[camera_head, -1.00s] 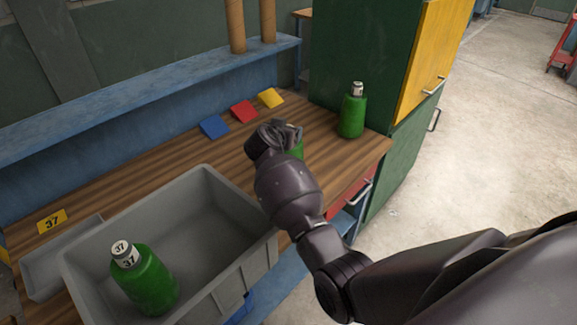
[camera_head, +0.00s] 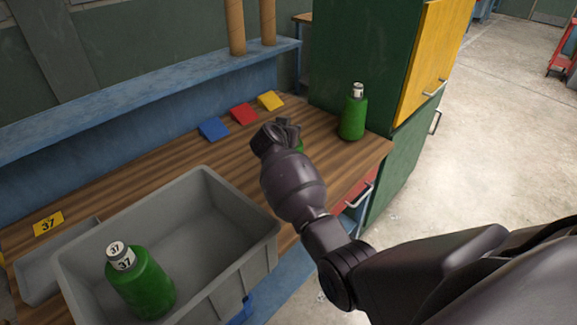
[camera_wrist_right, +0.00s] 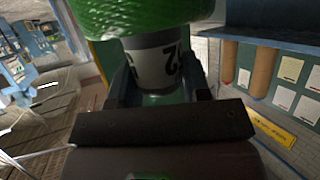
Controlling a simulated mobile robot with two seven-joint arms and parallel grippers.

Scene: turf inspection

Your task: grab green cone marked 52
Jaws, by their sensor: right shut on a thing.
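My right gripper (camera_head: 284,130) is above the wooden bench, past the grey bin. In the right wrist view it is shut (camera_wrist_right: 160,78) on the white-banded neck of a green cone (camera_wrist_right: 150,15). In the head view only a small green patch of this cone (camera_head: 299,147) shows beside the gripper. Whether it touches the bench is hidden. My left gripper is not in view.
The grey bin (camera_head: 250,250) holds a green cone marked 37 (camera_head: 145,285). Another green cone (camera_head: 353,117), its mark unreadable, stands near the green cabinet (camera_head: 350,45). Blue (camera_head: 213,128), red (camera_head: 243,113) and yellow (camera_head: 270,101) squares lie along the back.

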